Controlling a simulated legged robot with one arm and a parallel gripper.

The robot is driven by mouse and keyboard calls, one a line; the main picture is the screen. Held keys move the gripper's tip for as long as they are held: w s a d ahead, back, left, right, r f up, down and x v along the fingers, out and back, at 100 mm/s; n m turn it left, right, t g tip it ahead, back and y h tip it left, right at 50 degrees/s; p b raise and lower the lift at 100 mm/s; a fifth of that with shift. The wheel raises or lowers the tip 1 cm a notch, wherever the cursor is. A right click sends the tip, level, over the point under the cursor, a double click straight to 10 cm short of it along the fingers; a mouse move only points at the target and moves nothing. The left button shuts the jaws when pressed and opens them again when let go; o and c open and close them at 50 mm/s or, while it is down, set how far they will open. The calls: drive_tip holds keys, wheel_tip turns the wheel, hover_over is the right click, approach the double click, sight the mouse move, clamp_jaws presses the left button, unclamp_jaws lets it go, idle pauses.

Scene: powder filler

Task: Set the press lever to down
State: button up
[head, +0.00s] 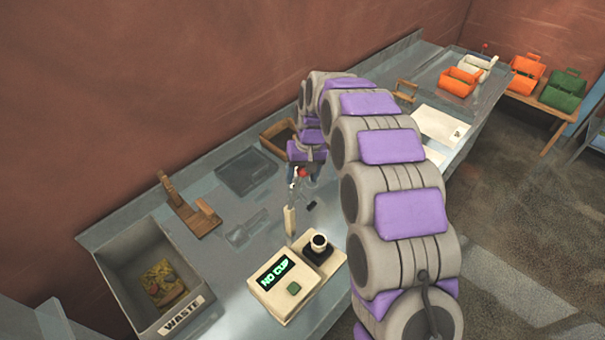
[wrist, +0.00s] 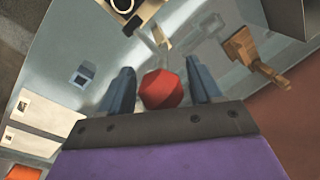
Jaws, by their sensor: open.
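The press lever's red knob (wrist: 162,89) sits between the two fingers of my gripper (wrist: 160,88) in the wrist view. A gap shows on both sides of the knob, so the open fingers are apart from it. In the head view the red knob (head: 302,172) tops a thin lever above a pale post (head: 290,220). The cream filler machine (head: 287,289) in front has a green display reading "NO CUP" and a small cup-like part on a dark pad.
A grey waste bin (head: 112,257) stands at the left. A wooden stand (head: 190,208), a dark tray (head: 247,172) and a wooden box (head: 266,146) are on the bench. Orange (head: 459,82) and green (head: 563,92) baskets are at the far right.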

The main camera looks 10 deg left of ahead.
drive_tip(key=shift+s+a+f, duration=0.1)
drive_tip(key=shift+a+f, duration=0.3)
drive_tip(key=shift+a, duration=0.15)
drive_tip(key=shift+d, duration=0.3)
drive_tip(key=shift+c, duration=0.3)
drive_tip(key=shift+d+r, duration=0.15)
drive_tip(key=shift+d, duration=0.25)
drive_tip(key=c, duration=0.3)
drive_tip(key=shift+a, duration=0.3)
drive_tip(key=c, duration=0.6)
clamp_jaws()
